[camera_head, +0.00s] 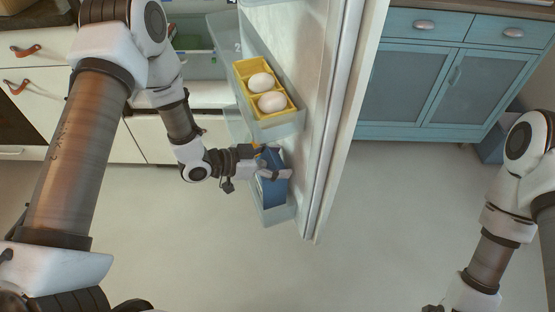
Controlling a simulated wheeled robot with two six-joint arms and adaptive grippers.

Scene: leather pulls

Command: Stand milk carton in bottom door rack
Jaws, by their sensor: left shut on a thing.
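The blue milk carton (272,186) is at the lower door rack (279,216) of the open fridge door (315,130). My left gripper (274,173) is shut on the carton from the left side. The carton looks roughly upright, and its lower part is within the outline of the rack. I cannot tell whether its base touches the rack floor. The fingers cover part of the carton. My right gripper (433,308) is only just in view at the bottom edge, and its fingers cannot be made out.
Above the carton, an upper door rack (290,127) holds a yellow egg tray (246,70) with two white eggs (266,92). The fridge interior is at the upper left. A blue cabinet (440,75) stands at the right. The floor (380,220) between is clear.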

